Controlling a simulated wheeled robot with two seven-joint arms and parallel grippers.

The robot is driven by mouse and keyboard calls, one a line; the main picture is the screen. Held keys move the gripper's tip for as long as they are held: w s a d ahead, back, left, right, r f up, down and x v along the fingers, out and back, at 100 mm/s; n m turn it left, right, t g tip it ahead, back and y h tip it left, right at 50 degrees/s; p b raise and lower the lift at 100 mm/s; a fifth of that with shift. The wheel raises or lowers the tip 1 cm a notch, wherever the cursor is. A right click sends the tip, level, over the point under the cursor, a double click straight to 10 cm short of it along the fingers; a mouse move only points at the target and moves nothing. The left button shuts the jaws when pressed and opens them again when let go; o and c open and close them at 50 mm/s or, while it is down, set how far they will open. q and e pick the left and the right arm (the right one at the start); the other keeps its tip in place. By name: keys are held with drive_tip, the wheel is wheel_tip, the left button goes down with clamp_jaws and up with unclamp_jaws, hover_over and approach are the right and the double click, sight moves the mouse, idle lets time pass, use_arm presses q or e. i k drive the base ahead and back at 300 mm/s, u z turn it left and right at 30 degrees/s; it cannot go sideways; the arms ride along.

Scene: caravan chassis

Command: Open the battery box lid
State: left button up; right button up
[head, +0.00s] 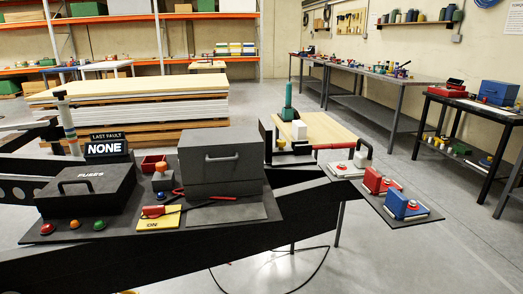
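A large dark grey box (225,188), which looks like the battery box, stands on the black chassis panel left of the middle in the head view. Its lid (215,138) looks shut, with a seam running around below it. No label shows on this box. Neither of my grippers is in view.
A black box marked FUSES (88,190) with its own handle stands to the left. Red (373,180) and blue (397,203) blocks sit on the right plate.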

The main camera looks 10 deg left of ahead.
sight(230, 154)
drive_tip(key=u, duration=0.45)
drive_tip(key=i, duration=0.85)
drive_tip(key=u, duration=0.8)
